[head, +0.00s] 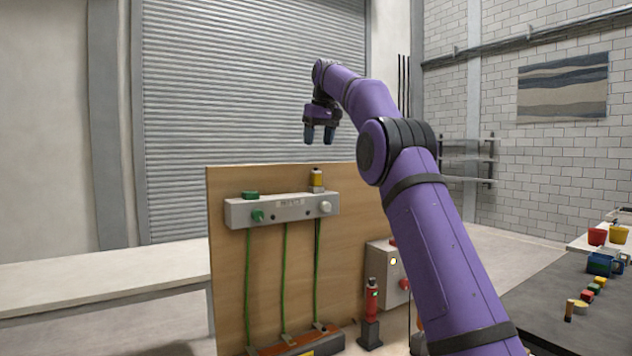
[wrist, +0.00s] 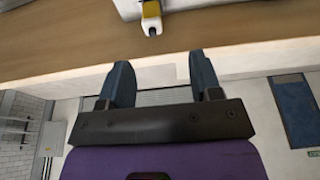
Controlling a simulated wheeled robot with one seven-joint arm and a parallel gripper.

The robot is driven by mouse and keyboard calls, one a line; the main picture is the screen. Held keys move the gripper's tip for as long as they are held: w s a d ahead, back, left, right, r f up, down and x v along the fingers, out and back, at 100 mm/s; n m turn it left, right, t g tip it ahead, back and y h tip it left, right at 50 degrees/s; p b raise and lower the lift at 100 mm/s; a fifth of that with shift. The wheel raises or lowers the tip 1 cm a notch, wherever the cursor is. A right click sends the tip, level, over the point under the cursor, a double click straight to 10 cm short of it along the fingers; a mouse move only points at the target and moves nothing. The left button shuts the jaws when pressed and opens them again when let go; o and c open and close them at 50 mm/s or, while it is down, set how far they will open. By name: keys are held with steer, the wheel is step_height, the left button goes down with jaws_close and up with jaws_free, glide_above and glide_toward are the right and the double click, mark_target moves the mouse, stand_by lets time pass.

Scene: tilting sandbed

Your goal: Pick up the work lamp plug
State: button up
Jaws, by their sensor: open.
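My gripper (head: 319,140) is open and empty, pointing down in the air above the top edge of a wooden panel. In the wrist view my gripper (wrist: 160,62) shows two spread fingers with nothing between them. A yellow plug (head: 317,178) stands upright on the right end of a grey socket box (head: 285,209), below my gripper and apart from it. The yellow plug (wrist: 151,18) also shows at the top of the wrist view, with a white part on it. No label shows which is the work lamp plug.
The wooden panel (head: 228,275) stands upright behind the box. Green cords (head: 284,275) hang down to a lower strip. A red device (head: 371,300) and a grey control box (head: 386,270) are at right. A pale bench (head: 105,275) is left. Air around my gripper is clear.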

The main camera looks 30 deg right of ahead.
mark_target(316, 173)
steer(key=shift+d+x, duration=0.25)
steer(key=shift+x, duration=1.65)
steer(key=shift+d+x, duration=0.2)
steer(key=shift+x, duration=1.7)
steer(key=shift+d+x, duration=0.25)
steer(key=shift+x, duration=1.65)
steer(key=shift+w, duration=0.2)
steer(key=shift+c, duration=0.2)
jaws_close()
